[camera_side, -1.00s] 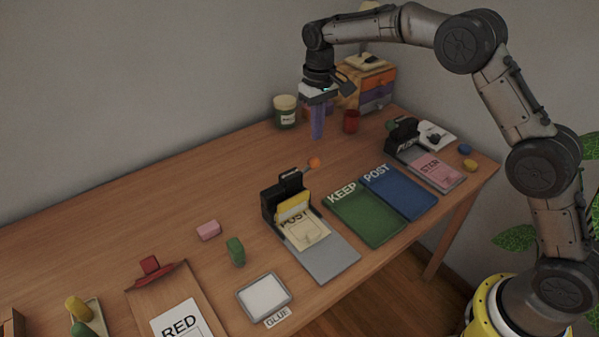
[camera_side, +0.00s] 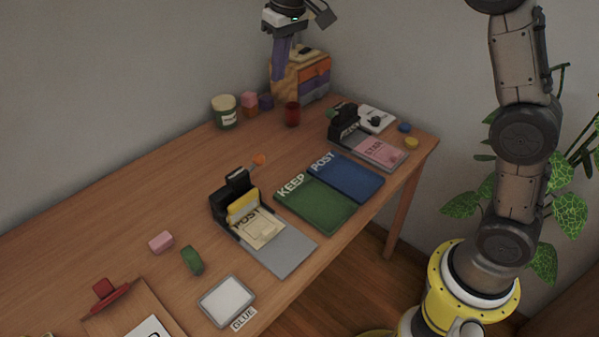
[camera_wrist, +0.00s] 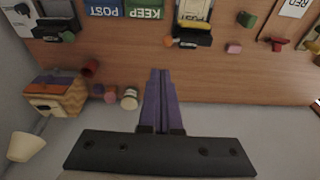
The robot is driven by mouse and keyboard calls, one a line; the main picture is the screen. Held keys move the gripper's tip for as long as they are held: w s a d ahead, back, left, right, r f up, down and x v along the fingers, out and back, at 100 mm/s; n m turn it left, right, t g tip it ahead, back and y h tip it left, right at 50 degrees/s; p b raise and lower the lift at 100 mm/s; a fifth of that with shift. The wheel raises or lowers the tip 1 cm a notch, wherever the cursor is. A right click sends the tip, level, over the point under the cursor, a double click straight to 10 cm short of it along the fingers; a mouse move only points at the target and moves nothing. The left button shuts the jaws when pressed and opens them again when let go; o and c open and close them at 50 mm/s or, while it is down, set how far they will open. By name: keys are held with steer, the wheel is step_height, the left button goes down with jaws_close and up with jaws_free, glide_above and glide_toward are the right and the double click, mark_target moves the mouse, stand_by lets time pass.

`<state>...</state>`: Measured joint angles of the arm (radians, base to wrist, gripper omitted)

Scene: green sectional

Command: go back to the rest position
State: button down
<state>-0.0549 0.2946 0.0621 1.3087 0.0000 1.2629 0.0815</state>
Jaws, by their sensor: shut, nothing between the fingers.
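My gripper (camera_side: 281,60) is high above the back of the table in the side view, with its purple fingers pointing down. In the wrist view my gripper's fingers (camera_wrist: 162,88) lie side by side, shut, with nothing between them. It touches nothing in either view. The wooden table (camera_side: 130,190) lies below it. In the side view the gripper shows just left of a small drawer box (camera_side: 305,78).
A green KEEP tray (camera_side: 315,204), a blue POST tray (camera_side: 348,178) and two black stamping stations (camera_side: 237,200) stand on the table. A lidded jar (camera_side: 224,113), a red cup (camera_side: 292,115) and small blocks stand at the back. A plant (camera_side: 565,213) is behind my arm.

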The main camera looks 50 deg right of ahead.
steer(key=s+d+r+t, duration=0.1)
steer(key=s+r, duration=0.2)
steer(key=s, duration=0.7)
steer(key=s+d+r+t, duration=0.1)
steer(key=s+r+t, duration=0.15)
steer(key=s, duration=0.75)
steer(key=s+f, duration=1.1)
steer(key=s, duration=0.1)
steer(key=shift+d, duration=0.35)
